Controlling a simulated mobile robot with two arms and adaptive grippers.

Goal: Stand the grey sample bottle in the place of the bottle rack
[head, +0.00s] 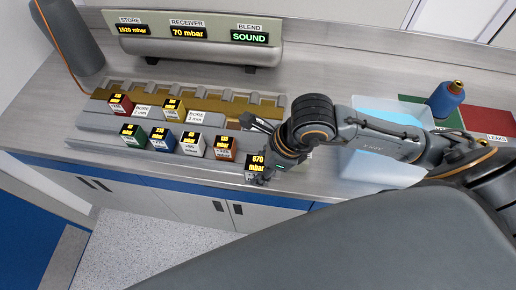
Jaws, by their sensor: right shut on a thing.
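The rack has grey steps and a brass back row with notches. Coloured blocks with displays stand on it: red (121,104), green (133,135), blue (163,139), orange (225,147) and white ones. My left gripper is not in view.
A grey panel (200,50) reads STORE 1020, RECEIVER 70 mbar, BLEND SOUND. A dark grey cylinder (70,35) stands back left. A pale blue tray (355,165) lies under my right arm. A blue bottle (446,98) stands near green and red mats (490,122) at right.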

